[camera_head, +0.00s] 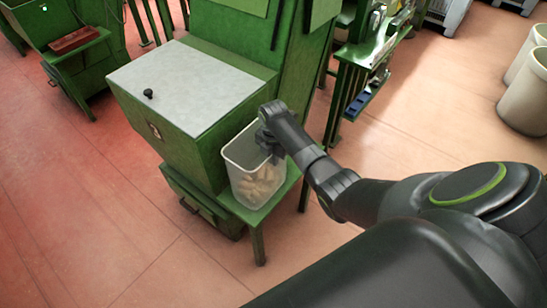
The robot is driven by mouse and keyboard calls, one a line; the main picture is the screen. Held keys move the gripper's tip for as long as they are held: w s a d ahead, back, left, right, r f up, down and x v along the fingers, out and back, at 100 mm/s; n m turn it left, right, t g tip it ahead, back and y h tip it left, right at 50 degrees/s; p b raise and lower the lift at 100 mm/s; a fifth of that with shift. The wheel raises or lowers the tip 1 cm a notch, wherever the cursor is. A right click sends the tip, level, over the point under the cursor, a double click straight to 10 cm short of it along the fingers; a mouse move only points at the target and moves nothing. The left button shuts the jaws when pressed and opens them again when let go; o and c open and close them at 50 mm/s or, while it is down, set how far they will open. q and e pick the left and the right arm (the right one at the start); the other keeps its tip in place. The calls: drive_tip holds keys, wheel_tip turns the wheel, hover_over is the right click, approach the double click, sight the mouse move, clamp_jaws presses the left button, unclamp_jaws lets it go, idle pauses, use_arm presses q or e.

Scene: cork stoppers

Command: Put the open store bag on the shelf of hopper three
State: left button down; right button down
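A translucent, open-topped container (238,174) with several tan corks (262,183) inside stands upright on the small green shelf (250,214) at the side of a green hopper (170,142). I see no bag shape; this tub-like container is the only open store of corks close by. My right gripper (268,146) is at the container's right rim, its fingers dark and partly hidden against the rim. Whether they are closed on the wall does not show. A small plate on the hopper's front is too small to read. My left gripper is out of view.
The hopper has a flat grey lid (187,84) with a black knob (148,93). Another green machine (65,45) stands at the upper left and a green rack (365,60) behind. Pale bins (525,95) stand at the right edge. The reddish floor in front is clear.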

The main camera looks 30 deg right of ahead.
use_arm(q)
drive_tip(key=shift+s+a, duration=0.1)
use_arm(e)
drive_tip(key=shift+w+f, duration=0.1)
drive_tip(key=shift+f, duration=0.05)
drive_tip(key=c, duration=2.1)
unclamp_jaws()
drive_tip(key=shift+f, duration=0.15)
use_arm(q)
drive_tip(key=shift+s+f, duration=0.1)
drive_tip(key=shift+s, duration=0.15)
use_arm(e)
drive_tip(key=o, duration=0.5)
